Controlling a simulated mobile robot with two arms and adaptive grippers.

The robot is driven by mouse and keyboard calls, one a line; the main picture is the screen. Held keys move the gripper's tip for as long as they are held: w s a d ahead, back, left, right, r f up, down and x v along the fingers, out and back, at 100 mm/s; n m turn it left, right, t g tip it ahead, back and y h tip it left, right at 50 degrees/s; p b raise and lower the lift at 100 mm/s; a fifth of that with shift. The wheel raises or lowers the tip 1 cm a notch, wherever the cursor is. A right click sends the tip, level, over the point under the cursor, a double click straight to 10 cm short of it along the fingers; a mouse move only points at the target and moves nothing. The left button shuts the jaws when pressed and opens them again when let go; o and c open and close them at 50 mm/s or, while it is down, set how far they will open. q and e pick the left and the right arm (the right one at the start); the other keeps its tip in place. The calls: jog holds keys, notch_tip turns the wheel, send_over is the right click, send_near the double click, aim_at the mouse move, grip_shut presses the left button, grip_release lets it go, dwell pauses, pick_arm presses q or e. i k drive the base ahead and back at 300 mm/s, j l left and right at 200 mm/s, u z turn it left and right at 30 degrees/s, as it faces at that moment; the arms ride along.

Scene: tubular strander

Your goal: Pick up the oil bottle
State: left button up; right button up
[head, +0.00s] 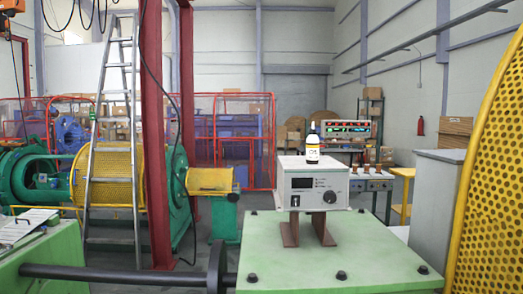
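The oil bottle (312,149) is a small white bottle with a dark cap and a dark and yellow label. It stands upright on top of a light grey control box (318,184) with a display, a knob and a switch. The box rests on brown metal supports (306,229) on a green machine housing (330,257). Nothing is touching the bottle in this view. Neither of my grippers shows in the head view.
A dark shaft (120,273) runs into the green housing from the left. A grey cabinet (436,200) and yellow mesh guard (492,165) stand at the right. A ladder (113,140) and red column (157,130) stand left. The space above the bottle looks clear.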

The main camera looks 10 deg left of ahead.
aim_at(313, 139)
jog(key=u, duration=1.35)
jog(key=z, duration=1.35)
jog(key=i+l+u, duration=0.6)
jog(key=i, duration=0.15)
jog(key=i+j, duration=0.05)
